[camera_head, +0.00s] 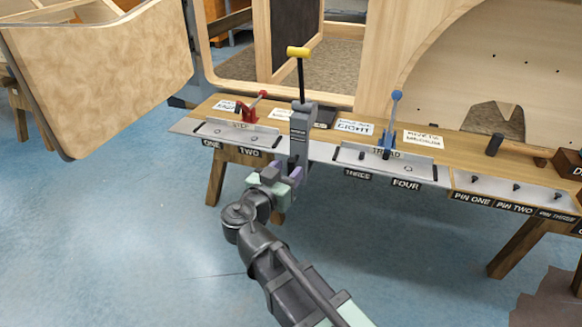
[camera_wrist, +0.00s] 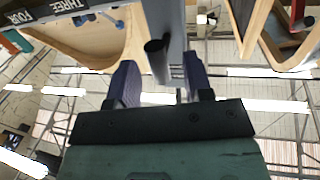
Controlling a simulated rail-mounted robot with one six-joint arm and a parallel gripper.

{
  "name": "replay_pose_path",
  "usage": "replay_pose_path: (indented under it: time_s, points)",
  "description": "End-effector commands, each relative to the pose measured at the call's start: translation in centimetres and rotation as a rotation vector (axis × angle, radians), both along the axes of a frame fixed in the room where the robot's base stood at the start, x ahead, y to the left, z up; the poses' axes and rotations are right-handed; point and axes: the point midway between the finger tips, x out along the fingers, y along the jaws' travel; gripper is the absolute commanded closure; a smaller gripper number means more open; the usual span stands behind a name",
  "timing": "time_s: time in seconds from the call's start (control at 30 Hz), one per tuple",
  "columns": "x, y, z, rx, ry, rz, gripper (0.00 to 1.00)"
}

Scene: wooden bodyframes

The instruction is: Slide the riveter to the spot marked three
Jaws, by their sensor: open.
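The riveter (camera_head: 300,130) is a grey upright tool with a black lever and a yellow grip. It stands at the bench's front edge between the labels TWO (camera_head: 250,152) and THREE (camera_head: 357,174). My gripper (camera_head: 283,173) is open at the riveter's lower front. In the wrist view, the grey riveter (camera_wrist: 168,18) and a dark round peg show between the two purple fingers (camera_wrist: 159,80), with gaps on both sides. The THREE label (camera_wrist: 72,5) is at upper left there. Contact between fingers and riveter cannot be told.
A red-handled tool (camera_head: 252,108) stands left on the STEP plate (camera_head: 212,130). A blue-handled tool (camera_head: 390,125) stands right on the TREAD plate (camera_head: 345,154). A pin plate (camera_head: 480,181) is farther right.

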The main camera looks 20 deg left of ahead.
Motion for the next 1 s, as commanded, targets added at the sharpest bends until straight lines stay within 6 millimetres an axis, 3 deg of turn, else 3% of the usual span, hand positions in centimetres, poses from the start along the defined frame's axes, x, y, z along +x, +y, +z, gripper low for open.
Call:
replay_pose_path:
  time_s: [0.13,0.4,0.7,1.0]
  points:
    - [1.8,-0.4,0.0,0.0,0.0,0.0,0.54]
    - [2.1,-0.5,0.0,-0.001,0.0,0.001,0.54]
    - [2.1,-0.5,0.0,-0.001,0.0,0.0,1.0]
    - [2.0,-0.5,0.0,-0.001,0.001,0.0,1.0]
